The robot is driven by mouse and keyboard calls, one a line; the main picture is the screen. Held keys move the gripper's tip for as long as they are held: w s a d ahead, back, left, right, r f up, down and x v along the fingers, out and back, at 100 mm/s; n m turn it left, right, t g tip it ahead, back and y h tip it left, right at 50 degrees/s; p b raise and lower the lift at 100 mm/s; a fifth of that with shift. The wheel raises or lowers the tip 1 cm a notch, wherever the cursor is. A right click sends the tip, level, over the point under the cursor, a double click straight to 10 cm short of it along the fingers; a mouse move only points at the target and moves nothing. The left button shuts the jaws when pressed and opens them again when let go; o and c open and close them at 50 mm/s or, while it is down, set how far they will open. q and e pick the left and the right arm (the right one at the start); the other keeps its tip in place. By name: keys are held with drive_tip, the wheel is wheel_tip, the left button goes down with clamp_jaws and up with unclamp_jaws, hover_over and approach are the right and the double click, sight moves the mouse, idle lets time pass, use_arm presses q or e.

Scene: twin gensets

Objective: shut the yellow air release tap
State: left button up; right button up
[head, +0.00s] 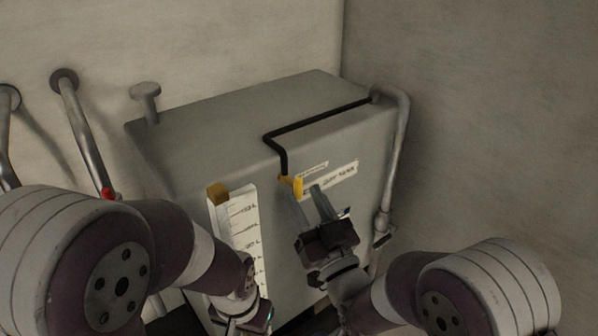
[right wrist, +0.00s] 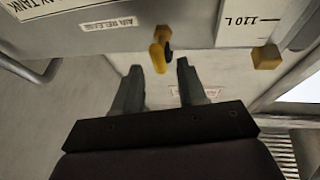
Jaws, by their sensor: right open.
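The yellow air release tap (head: 298,187) is on the front of the grey tank (head: 230,105), at the lower end of a thin black pipe (head: 282,155). Its short yellow lever also shows in the right wrist view (right wrist: 157,58), beside a dark round end. My right gripper (head: 305,193) is open, with its fingers pointing at the tank front. In the right wrist view (right wrist: 158,68) the lever lies between the two fingertips, with gaps on both sides. My left gripper (head: 242,312) is low in the head view, partly cut off; its jaws are not clear.
A white level scale (head: 240,225) with a yellow block (head: 217,193) at its top is left of the tap. An air release label (right wrist: 108,23) sits beside the tap. A grey pipe (head: 398,150) runs down the tank's right side. Walls stand close behind and right.

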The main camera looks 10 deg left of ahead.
sight(300, 189)
drive_tip(key=p+x, duration=0.1)
drive_tip(key=x, duration=0.2)
drive_tip(key=shift+w+a+r, duration=0.15)
drive_tip(key=shift+r, duration=0.1)
use_arm(q)
wheel_tip(300, 189, up, 2)
use_arm(e)
drive_tip(key=shift+w+a, duration=0.15)
drive_tip(key=shift+w, duration=0.05)
clamp_jaws()
use_arm(q)
drive_tip(key=shift+f, duration=0.15)
